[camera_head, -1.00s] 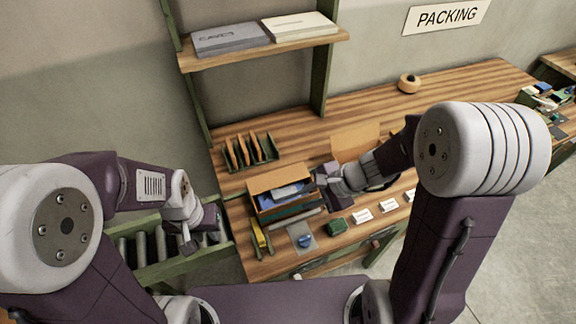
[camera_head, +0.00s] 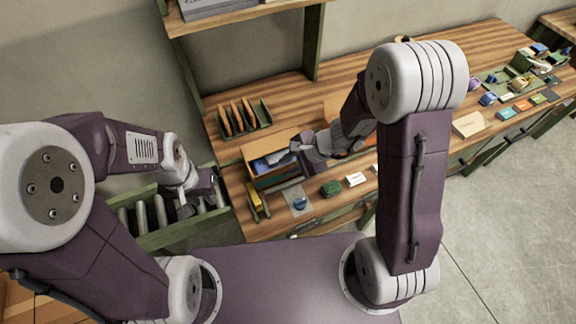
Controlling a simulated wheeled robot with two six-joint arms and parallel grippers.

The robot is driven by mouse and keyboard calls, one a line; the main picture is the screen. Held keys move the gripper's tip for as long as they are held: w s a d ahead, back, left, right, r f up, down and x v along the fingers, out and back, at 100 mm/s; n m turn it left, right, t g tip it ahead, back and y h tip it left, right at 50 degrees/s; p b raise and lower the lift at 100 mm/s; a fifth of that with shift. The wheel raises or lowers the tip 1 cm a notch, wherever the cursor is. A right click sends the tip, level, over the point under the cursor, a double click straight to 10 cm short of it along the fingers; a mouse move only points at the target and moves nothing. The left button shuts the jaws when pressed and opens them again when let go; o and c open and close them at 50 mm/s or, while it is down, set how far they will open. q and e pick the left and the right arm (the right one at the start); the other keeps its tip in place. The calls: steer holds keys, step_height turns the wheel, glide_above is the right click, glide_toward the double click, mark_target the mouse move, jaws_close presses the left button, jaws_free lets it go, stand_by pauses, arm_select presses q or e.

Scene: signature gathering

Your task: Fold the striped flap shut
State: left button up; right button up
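An open brown carton (camera_head: 250,175) stands on the wooden bench, left of centre, with a blue item (camera_head: 262,163) inside. A raised brown flap (camera_head: 262,146) shows at its back edge. I cannot make out stripes on any flap at this size. My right gripper (camera_head: 297,150) is at the carton's upper right edge and hides part of it. I cannot tell whether it touches the carton or how wide its fingers are. My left gripper (camera_head: 200,196) is left of the bench, over a green roller rack, apart from the carton. Its fingers are too small to read.
A green rack with brown dividers (camera_head: 240,119) stands behind the carton. A yellow item (camera_head: 254,196), a blue knob on a grey plate (camera_head: 299,203) and a green block (camera_head: 331,188) lie in front. Small colourful items line the right bench.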

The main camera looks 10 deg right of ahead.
steer(key=shift+w+f, duration=0.15)
steer(key=shift+f, duration=0.05)
jaws_close()
stand_by(1.3)
